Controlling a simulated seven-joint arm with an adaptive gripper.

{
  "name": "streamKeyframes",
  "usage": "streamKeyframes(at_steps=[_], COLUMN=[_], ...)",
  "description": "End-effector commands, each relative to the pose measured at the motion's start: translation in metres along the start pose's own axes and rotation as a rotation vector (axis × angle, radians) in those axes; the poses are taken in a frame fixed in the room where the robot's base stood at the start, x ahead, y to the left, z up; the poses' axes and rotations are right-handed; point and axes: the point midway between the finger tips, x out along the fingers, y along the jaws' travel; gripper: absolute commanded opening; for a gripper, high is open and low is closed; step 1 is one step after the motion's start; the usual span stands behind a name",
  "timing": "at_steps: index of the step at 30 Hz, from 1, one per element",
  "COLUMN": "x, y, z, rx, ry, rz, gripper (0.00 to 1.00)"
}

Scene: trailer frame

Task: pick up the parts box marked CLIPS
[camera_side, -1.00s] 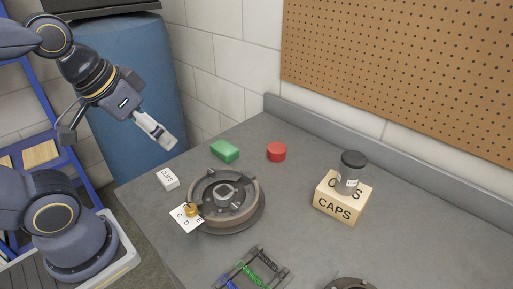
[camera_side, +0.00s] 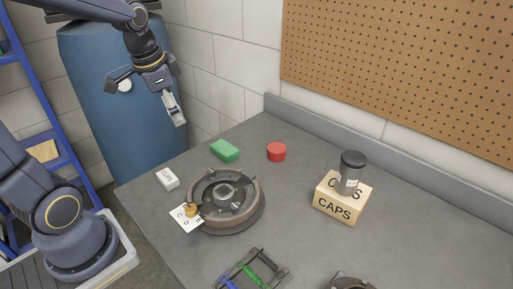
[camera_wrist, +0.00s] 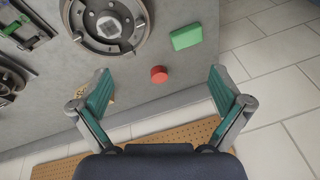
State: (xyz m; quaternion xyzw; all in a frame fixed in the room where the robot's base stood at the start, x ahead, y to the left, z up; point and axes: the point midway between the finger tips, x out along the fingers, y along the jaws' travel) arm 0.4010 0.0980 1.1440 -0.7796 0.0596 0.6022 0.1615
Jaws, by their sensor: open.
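A small white box (camera_side: 167,179) lies near the left edge of the grey bench; its lettering is small and looks like CLIPS. I cannot make it out in the wrist view. A larger tan box marked CAPS (camera_side: 337,209) stands at the right with a dark-lidded grey jar (camera_side: 350,174) on it. My gripper (camera_side: 177,117) is in the air above and behind the white box, apart from everything. In the wrist view my gripper (camera_wrist: 160,88) is open and empty, with its fingers spread wide.
A brake drum (camera_side: 225,203) with a tagged brass piece sits beside the white box. A green block (camera_side: 225,151) and red cylinder (camera_side: 277,151) lie behind it. A spring tray (camera_side: 250,272) is in front. A pegboard wall (camera_side: 410,75) rises behind; mid-bench is clear.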

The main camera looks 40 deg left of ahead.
Motion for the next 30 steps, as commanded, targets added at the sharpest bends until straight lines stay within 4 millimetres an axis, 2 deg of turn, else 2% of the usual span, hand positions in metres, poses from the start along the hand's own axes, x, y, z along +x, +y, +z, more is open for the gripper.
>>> streamKeyframes(at_steps=[1,3,6,9,14,24,30], x=[0.022,0.048,0.077,0.095,0.111,0.184,0.209], y=[-0.021,-0.044,-0.065,-0.073,-0.074,-0.059,-0.055], z=[0.009,0.023,0.048,0.069,0.085,0.101,0.106], rx=[-0.033,-0.075,-0.159,-0.223,-0.261,-0.261,-0.259], ry=[-0.059,-0.119,-0.187,-0.232,-0.252,-0.253,-0.250], rz=[0.025,0.058,0.103,0.141,0.155,0.157,0.154], gripper=[1.00,1.00,1.00,1.00,1.00,1.00,1.00])
